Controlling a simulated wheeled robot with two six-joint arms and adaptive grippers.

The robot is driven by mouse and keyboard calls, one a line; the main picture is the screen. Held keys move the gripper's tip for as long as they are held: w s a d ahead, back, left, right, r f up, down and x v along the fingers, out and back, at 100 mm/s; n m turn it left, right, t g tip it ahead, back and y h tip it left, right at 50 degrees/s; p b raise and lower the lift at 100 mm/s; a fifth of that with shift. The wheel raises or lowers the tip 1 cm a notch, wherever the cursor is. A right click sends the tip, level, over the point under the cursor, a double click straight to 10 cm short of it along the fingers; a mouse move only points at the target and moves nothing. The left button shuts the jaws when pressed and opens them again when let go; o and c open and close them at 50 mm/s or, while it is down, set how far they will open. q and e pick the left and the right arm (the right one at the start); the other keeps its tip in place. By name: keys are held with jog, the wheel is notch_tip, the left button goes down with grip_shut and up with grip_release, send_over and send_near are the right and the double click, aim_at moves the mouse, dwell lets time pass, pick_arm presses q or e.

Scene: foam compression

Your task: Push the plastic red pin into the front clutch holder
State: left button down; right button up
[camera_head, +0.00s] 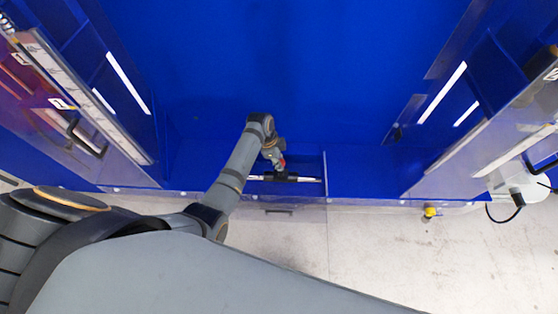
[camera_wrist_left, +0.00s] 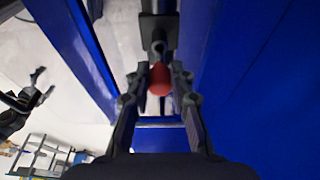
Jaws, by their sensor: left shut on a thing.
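The red pin (camera_wrist_left: 159,80) shows in the left wrist view as a rounded red piece between the fingertips. My left gripper (camera_wrist_left: 159,78) is shut on it. In the head view, a small red spot of the pin (camera_head: 281,162) shows at the tip of my left gripper (camera_head: 279,164). The gripper is just above a dark holder on a light bar (camera_head: 300,179) in a blue compartment. In the left wrist view a dark holder part (camera_wrist_left: 158,35) lies straight beyond the pin. I cannot tell whether the pin touches it. My right gripper is not in view.
Open clear-panelled doors stand at left (camera_head: 80,110) and right (camera_head: 480,140). A yellow item (camera_head: 430,212) is by the front edge. The blue floor (camera_head: 300,60) behind is clear.

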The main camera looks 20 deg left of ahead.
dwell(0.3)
pick_arm(q)
jog(key=shift+a+f, duration=0.1)
jog(key=shift+f, duration=0.1)
dwell(0.6)
jog(key=shift+p, duration=0.5)
jog(key=shift+a+b+x, duration=0.15)
jog(key=shift+b+x, duration=0.35)
jog(key=shift+x, duration=0.25)
jog(key=shift+a+b+x, duration=0.2)
jog(key=shift+b+x, duration=0.3)
jog(key=shift+x, duration=0.25)
jog(key=c, duration=1.1)
grip_release()
jog(key=shift+s+f, duration=0.1)
jog(key=shift+s, duration=0.05)
